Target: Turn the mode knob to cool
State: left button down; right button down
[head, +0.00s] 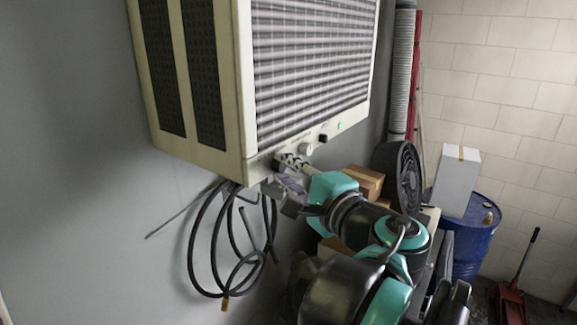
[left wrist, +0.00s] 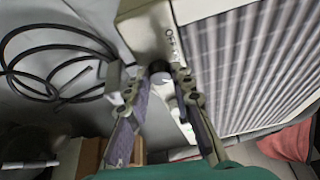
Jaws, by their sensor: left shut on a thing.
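The cooler unit (head: 203,150) is a cream box with a slatted grille, mounted on the grey wall. Its lower front edge carries a white knob (head: 306,149) and a black knob (head: 323,138). My left gripper (head: 277,172) is at the near end of this edge, shut on a knob that its fingers mostly hide in the head view. In the left wrist view a dark round knob (left wrist: 158,67) shows between the fingertips of the left gripper (left wrist: 155,75), near a printed "OFF" label (left wrist: 172,37). Which way the knob points cannot be told. My right gripper is not seen.
Black cables (head: 196,240) hang in loops under the unit, close to my left gripper. Cardboard boxes (head: 364,181), a black fan (head: 398,172), a blue barrel (head: 472,240) and a red jack (head: 511,300) stand to the right. A green light (head: 340,126) shows on the unit.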

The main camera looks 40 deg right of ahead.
pick_arm(q)
jog(key=shift+w+r+m+g+p, duration=0.1)
jog(key=shift+r+m+g+p, duration=0.15)
jog(key=shift+m, duration=0.45)
jog(key=shift+f, duration=0.1)
jog(key=c, duration=1.3)
grip_release()
jog(key=shift+a, duration=0.1)
jog(key=shift+w, duration=0.25)
jog(key=s, duration=0.7)
jog(key=shift+s+a+r, duration=0.25)
jog(key=shift+a, duration=0.15)
